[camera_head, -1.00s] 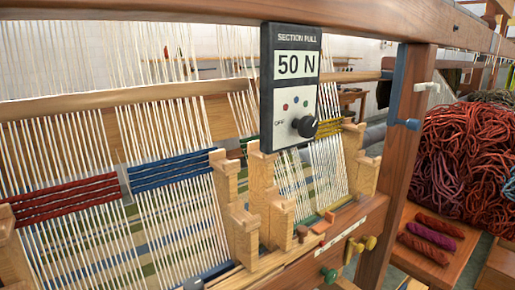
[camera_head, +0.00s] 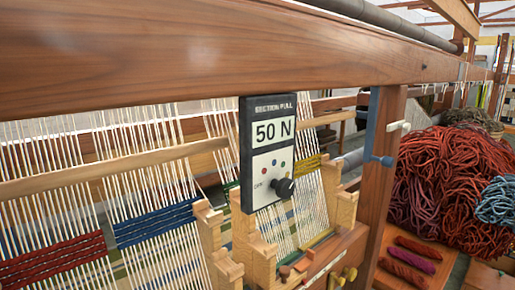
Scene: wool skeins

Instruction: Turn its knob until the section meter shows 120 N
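The section meter (camera_head: 268,152) is a dark grey box with a light front, hanging below the loom's thick top beam. Its label reads "SECTION PULL" and its display (camera_head: 273,132) shows 50 N. A round black knob (camera_head: 285,188) sits at the lower right of its face, with "OFF" printed to its left. Small coloured dots lie above the knob. Neither of my grippers is in view.
The wooden top beam (camera_head: 210,55) crosses above the meter. Warp threads with red (camera_head: 55,262), blue (camera_head: 155,225) and yellow bands lie behind it. A wooden post (camera_head: 380,190) with a blue lever (camera_head: 378,130) stands to the right, before piled wool skeins (camera_head: 450,185).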

